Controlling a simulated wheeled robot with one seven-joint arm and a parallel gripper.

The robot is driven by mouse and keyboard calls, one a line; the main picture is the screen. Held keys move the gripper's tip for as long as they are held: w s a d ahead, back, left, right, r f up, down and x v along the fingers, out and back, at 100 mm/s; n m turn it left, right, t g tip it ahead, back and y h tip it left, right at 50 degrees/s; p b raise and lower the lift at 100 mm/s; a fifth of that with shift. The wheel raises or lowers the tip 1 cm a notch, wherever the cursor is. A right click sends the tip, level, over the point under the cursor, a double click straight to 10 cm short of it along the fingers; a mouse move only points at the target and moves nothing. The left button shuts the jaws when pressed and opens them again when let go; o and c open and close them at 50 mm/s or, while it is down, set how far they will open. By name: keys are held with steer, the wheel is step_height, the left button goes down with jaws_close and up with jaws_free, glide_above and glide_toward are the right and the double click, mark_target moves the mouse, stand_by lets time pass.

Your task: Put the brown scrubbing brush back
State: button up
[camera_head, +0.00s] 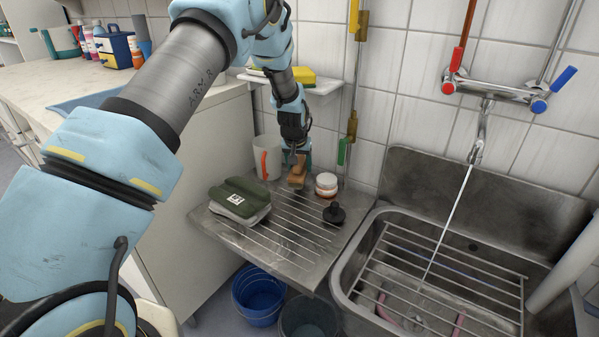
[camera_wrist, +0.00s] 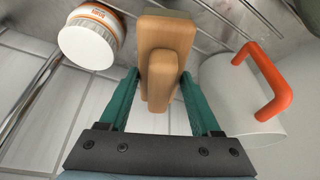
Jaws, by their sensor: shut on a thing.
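The brown scrubbing brush (camera_head: 297,178) is in my gripper (camera_head: 293,157), low over the back of the ribbed metal drainboard (camera_head: 270,243). In the wrist view, its wooden body (camera_wrist: 167,48) sits between the teal fingers of my gripper (camera_wrist: 159,78), which are shut on it. Its far end points away from the wrist camera, and the bristles are not clearly visible. I cannot tell whether the brush touches the drainboard.
A white mug with an orange handle (camera_head: 266,158) stands left of the brush; a white jar (camera_head: 326,185) stands right. A shelf (camera_head: 323,87) hangs above; the sink (camera_head: 365,262) is right.

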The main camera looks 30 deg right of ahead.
steer(key=shift+w+d, duration=0.2)
steer(key=shift+w, duration=0.05)
steer(key=shift+f, duration=0.15)
steer(key=shift+f+p, duration=0.3)
steer(key=shift+f, duration=1.25)
steer(key=shift+f, duration=0.15)
steer(key=o, duration=1.2)
